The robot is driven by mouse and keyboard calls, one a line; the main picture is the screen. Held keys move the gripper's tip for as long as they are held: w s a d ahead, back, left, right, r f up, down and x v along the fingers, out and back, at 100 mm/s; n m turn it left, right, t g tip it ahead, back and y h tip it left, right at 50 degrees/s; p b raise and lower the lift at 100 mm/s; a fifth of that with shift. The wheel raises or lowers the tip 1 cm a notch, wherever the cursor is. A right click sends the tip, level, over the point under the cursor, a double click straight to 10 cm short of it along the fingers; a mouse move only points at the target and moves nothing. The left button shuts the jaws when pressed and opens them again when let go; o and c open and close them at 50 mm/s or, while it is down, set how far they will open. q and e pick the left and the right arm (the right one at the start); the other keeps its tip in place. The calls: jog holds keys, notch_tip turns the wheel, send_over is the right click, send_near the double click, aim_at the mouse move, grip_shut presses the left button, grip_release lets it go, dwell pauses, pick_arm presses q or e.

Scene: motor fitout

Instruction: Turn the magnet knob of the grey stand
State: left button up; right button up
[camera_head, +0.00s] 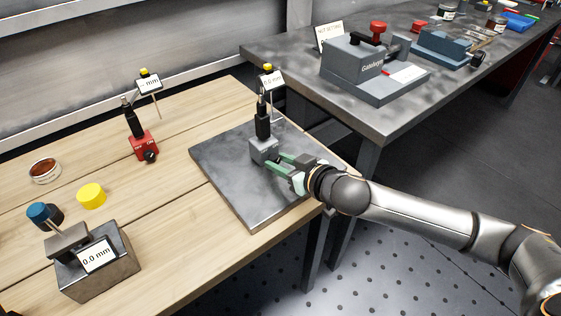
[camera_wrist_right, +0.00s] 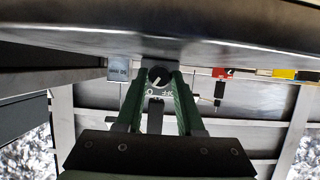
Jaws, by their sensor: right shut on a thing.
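The grey stand (camera_head: 264,150) sits on a dark metal plate (camera_head: 232,192) on the wooden bench. It carries a black upright with a gauge and a small display tag (camera_head: 272,79). My right gripper (camera_head: 276,163) reaches in from the right, its green fingers at the stand's base. In the wrist view its fingers (camera_wrist_right: 159,80) are shut on the black magnet knob (camera_wrist_right: 158,76), one on each side. The knob has a white pointer line, with white marks beside it. In the head view the fingers hide the knob. My left gripper is not in view.
A red stand (camera_head: 143,145) with its own black knob is left of the plate. A yellow cap (camera_head: 91,195), a dish (camera_head: 45,170) and a block with a 0.0 mm display (camera_head: 97,270) lie farther left. A grey bench (camera_head: 290,60) with fixtures stands behind right.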

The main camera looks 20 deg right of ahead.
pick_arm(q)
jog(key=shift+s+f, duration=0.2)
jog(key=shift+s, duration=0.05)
pick_arm(e)
grip_shut()
jog(key=shift+r+m+y+p, duration=0.1)
jog(key=shift+m+y+p, duration=0.25)
jog(key=shift+p, duration=0.5)
jog(key=shift+d+m+y+p, duration=0.1)
jog(key=shift+m+y+p, duration=0.2)
jog(key=shift+p, duration=0.2)
jog(key=o, duration=0.7)
grip_release()
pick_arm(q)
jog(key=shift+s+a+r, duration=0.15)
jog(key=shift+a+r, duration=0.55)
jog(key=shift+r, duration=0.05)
